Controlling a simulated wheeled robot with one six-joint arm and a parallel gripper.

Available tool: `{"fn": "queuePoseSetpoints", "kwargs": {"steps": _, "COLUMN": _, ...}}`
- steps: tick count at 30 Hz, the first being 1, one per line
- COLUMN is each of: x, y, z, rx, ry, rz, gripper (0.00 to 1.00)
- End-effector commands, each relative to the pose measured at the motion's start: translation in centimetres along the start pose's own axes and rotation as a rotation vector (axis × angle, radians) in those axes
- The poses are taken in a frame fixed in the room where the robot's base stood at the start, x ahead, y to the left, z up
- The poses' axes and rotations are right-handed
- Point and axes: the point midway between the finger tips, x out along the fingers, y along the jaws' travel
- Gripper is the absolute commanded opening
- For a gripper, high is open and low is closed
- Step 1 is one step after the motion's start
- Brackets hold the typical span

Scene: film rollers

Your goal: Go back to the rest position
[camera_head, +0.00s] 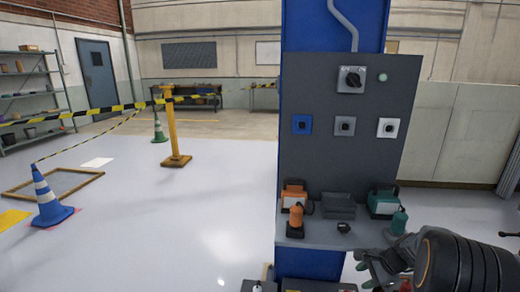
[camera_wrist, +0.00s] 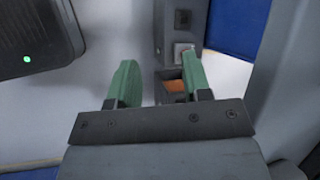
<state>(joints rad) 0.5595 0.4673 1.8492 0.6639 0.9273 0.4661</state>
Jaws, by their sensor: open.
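My gripper (camera_wrist: 160,85) is open in the wrist view. Its two green fingers are apart, with nothing held between them. In the head view my gripper (camera_head: 368,270) is low at the right, at the end of my dark arm, beside the front right of the grey shelf (camera_head: 338,240). Part of it is hidden by the arm or cut off by the picture edge. Beyond the fingers, the wrist view shows a grey post with a small orange-brown patch.
A grey panel (camera_head: 340,105) on a blue column carries a knob and several square fittings. An orange device (camera_head: 295,222), a dark tray (camera_head: 338,206) and a teal device (camera_head: 383,203) sit on the shelf. A blue cone (camera_head: 48,205) and striped tape are at left.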

Motion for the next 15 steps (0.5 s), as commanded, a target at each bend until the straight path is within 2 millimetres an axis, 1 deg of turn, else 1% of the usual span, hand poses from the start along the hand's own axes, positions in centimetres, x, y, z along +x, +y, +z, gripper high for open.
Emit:
{"fn": "queuePoseSetpoints", "kwargs": {"steps": 1, "x": -4.0, "y": -1.1, "z": 4.4, "rx": -0.124, "ry": 0.023, "rz": 0.027, "gripper": 0.45}}
{"fn": "queuePoseSetpoints", "kwargs": {"steps": 2, "x": -5.4, "y": -1.2, "z": 6.3, "rx": -0.197, "ry": 0.036, "rz": 0.045, "gripper": 0.45}}
{"fn": "queuePoseSetpoints", "kwargs": {"steps": 3, "x": -7.4, "y": -1.3, "z": 8.9, "rx": -0.298, "ry": 0.056, "rz": 0.069, "gripper": 0.45}}
{"fn": "queuePoseSetpoints", "kwargs": {"steps": 4, "x": -8.8, "y": -1.2, "z": 10.9, "rx": -0.377, "ry": 0.070, "rz": 0.088, "gripper": 0.45}}
{"fn": "queuePoseSetpoints", "kwargs": {"steps": 5, "x": -10.3, "y": -1.0, "z": 12.8, "rx": -0.455, "ry": 0.085, "rz": 0.105, "gripper": 0.45}}
{"fn": "queuePoseSetpoints", "kwargs": {"steps": 6, "x": -12.1, "y": -0.7, "z": 15.2, "rx": -0.558, "ry": 0.104, "rz": 0.129, "gripper": 0.45}}
{"fn": "queuePoseSetpoints", "kwargs": {"steps": 8, "x": -14.6, "y": 0.0, "z": 18.5, "rx": -0.707, "ry": 0.134, "rz": 0.162, "gripper": 0.45}}
{"fn": "queuePoseSetpoints", "kwargs": {"steps": 9, "x": -16.2, "y": 0.6, "z": 20.4, "rx": -0.803, "ry": 0.154, "rz": 0.182, "gripper": 0.45}}
{"fn": "queuePoseSetpoints", "kwargs": {"steps": 12, "x": -19.6, "y": 2.1, "z": 24.2, "rx": -1.020, "ry": 0.200, "rz": 0.227, "gripper": 0.45}}
{"fn": "queuePoseSetpoints", "kwargs": {"steps": 15, "x": -22.3, "y": 3.6, "z": 26.9, "rx": -1.199, "ry": 0.242, "rz": 0.263, "gripper": 0.45}}
